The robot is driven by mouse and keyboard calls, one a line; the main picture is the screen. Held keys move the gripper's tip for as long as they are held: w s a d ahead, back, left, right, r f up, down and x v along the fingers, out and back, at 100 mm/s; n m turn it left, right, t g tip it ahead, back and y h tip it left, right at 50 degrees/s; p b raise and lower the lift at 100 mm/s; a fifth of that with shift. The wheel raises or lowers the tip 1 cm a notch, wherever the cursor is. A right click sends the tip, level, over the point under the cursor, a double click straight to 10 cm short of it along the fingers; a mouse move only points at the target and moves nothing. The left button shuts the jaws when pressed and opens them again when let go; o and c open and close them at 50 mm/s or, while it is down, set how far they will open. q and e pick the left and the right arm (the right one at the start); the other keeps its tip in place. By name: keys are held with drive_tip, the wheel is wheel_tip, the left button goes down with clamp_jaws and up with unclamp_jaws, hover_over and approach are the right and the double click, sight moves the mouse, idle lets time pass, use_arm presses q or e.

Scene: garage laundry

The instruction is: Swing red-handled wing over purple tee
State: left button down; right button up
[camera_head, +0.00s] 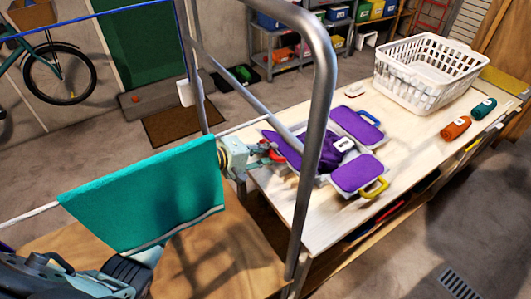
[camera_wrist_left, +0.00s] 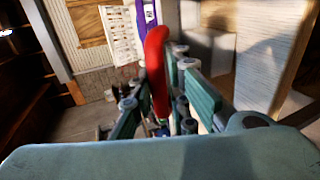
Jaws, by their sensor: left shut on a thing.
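A folding board with purple panels lies on the pale wooden table (camera_head: 300,228). The bunched purple tee (camera_head: 325,150), with a white patch on it, lies across its middle. My left gripper (camera_head: 266,156) is shut on the red handle (camera_head: 275,154) at the board's left side. In the left wrist view the red handle (camera_wrist_left: 156,70) stands between the fingers. The red-handled wing is partly hidden by the grey metal post, and I cannot tell its tilt. A yellow-handled wing (camera_head: 357,174) lies at the near right, and another purple wing (camera_head: 357,125) at the far side.
A grey metal frame (camera_head: 318,100) stands between my view and the table. A teal cloth (camera_head: 150,195) hangs on a rail at left. A white basket (camera_head: 425,75), an orange roll (camera_head: 456,128) and a green roll (camera_head: 484,107) occupy the table's right side.

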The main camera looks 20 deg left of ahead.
use_arm(q)
drive_tip(key=shift+w+d+r, duration=0.1)
drive_tip(key=shift+d+r, duration=0.25)
drive_tip(key=shift+r, duration=0.15)
drive_tip(key=c, duration=1.9)
unclamp_jaws()
drive_tip(key=shift+o, duration=0.9)
drive_tip(key=shift+d+f, duration=0.1)
drive_tip(key=shift+f, duration=0.05)
